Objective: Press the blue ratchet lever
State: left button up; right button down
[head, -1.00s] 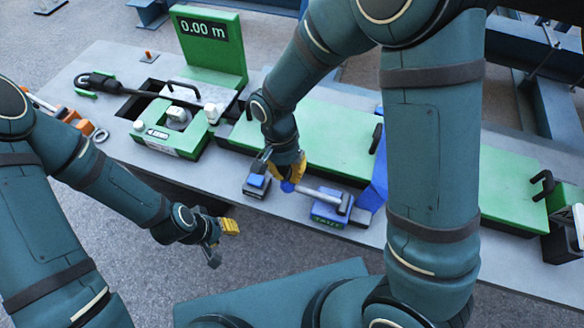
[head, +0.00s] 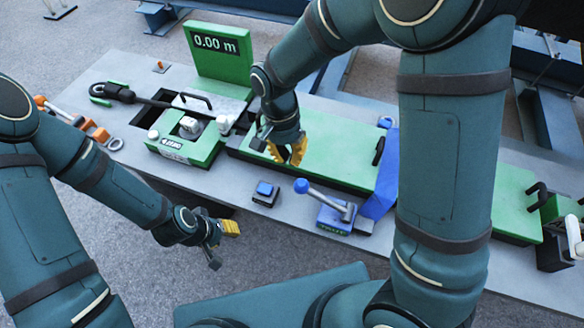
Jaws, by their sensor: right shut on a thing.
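The blue-knobbed ratchet lever (head: 325,198) rises from a blue block (head: 336,219) near the table's front edge. Its grey bar slants up left to a round blue knob (head: 301,186). My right gripper (head: 289,157) is just above and left of the knob, in front of the long green panel, and looks apart from the lever. Its yellow fingers show close together, and I cannot make out anything held between them. My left gripper (head: 224,244) is open and empty in front of the table, well left of the lever.
A small blue button box (head: 265,193) sits left of the lever. A green display (head: 220,47) reads 0.00 m at the back. A green clamp unit (head: 185,143) stands on the grey table (head: 228,206). A blue upright plate (head: 385,181) is close to the lever's right.

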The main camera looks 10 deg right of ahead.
jog(key=v, duration=0.4)
jog(key=shift+w+a+r+p, duration=0.15)
jog(key=shift+w+r+p, duration=0.05)
jog(key=shift+r+p, duration=0.15)
jog(key=shift+s+f, duration=0.1)
dwell(1.2)
